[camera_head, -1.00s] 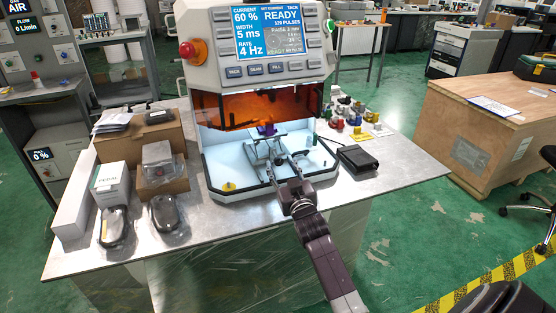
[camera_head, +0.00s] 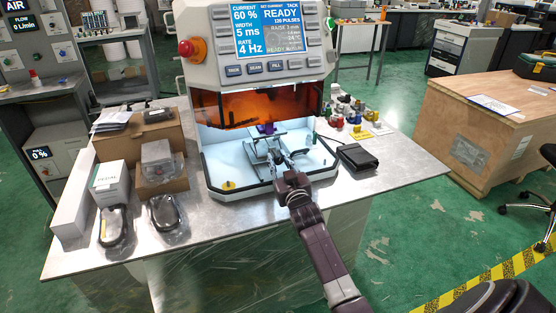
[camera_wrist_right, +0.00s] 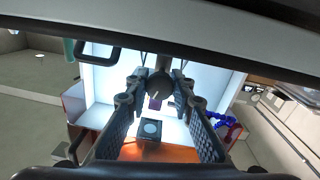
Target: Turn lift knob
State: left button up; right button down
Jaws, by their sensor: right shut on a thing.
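The welding machine (camera_head: 215,172) stands on the metal table with its orange shield (camera_head: 255,105) above a lit white chamber. Inside is a metal lift stage (camera_head: 262,142) with a small purple piece (camera_head: 266,129) on top. My right gripper (camera_head: 282,160) reaches into the chamber's front opening. Its fingers are shut on the dark round lift knob (camera_wrist_right: 160,84), which shows between the fingertips in the right wrist view, with the gripper (camera_wrist_right: 160,90) around it. The fingers mostly hide the knob in the head view. My left gripper is not in view.
A black pedal box (camera_head: 357,158) lies right of the machine, with several small coloured parts (camera_head: 354,117) behind it. Boxes (camera_head: 109,184) and bagged black items (camera_head: 164,213) stand at left. The table's front right (camera_head: 385,185) is clear. A wooden crate (camera_head: 480,140) stands further right.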

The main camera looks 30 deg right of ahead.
jog(key=m+p, duration=0.2)
jog(key=m, duration=0.1)
jog(key=shift+r, duration=0.1)
jog(key=shift+m+p, duration=0.95)
jog(key=shift+m, duration=0.95)
jog(key=c, duration=1.7)
grip_release()
jog(key=shift+d, duration=0.1)
jog(key=shift+o, duration=0.2)
jog(key=v, duration=1.2)
jog(key=shift+r, duration=0.1)
